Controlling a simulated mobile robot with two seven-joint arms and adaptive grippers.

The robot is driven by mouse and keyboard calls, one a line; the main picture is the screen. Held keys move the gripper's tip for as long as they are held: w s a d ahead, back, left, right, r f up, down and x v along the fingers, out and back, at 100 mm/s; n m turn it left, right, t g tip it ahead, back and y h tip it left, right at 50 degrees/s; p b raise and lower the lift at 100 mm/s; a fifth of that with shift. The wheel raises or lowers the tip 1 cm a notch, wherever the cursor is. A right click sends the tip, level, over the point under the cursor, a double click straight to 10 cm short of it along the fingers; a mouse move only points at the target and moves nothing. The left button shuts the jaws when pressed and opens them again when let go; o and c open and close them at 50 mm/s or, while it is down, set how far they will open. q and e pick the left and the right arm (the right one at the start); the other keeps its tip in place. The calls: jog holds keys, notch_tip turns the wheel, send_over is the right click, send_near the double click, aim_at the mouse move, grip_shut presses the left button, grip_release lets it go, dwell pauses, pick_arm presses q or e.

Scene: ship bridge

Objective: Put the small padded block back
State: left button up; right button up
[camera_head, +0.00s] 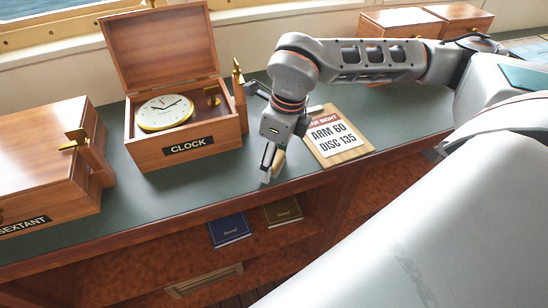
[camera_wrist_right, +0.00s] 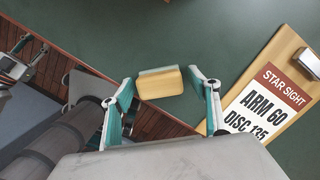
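The small padded block (camera_wrist_right: 160,84) is light wood with a grey-green pad along its far edge. It lies on the green desk top near the front edge. In the head view only a sliver of the block (camera_head: 280,160) shows beside my right gripper. My right gripper (camera_head: 268,172) points down over it. In the wrist view the fingers of this gripper (camera_wrist_right: 163,88) stand apart on either side of the block, with a visible gap at each side.
The open clock box (camera_head: 150,157) holds a brass clock (camera_head: 165,112) and stands left of my gripper. The closed sextant box (camera_head: 40,160) is further left. A star sight board (camera_head: 352,156) lies close on the right. Books (camera_head: 230,230) lie on the shelf below.

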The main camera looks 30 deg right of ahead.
aim_at(281, 167)
jog(key=shift+r, duration=0.15)
notch_tip(281, 167, up, 12)
jog(key=s+d, duration=0.1)
jog(key=shift+s, duration=0.25)
dwell(0.7)
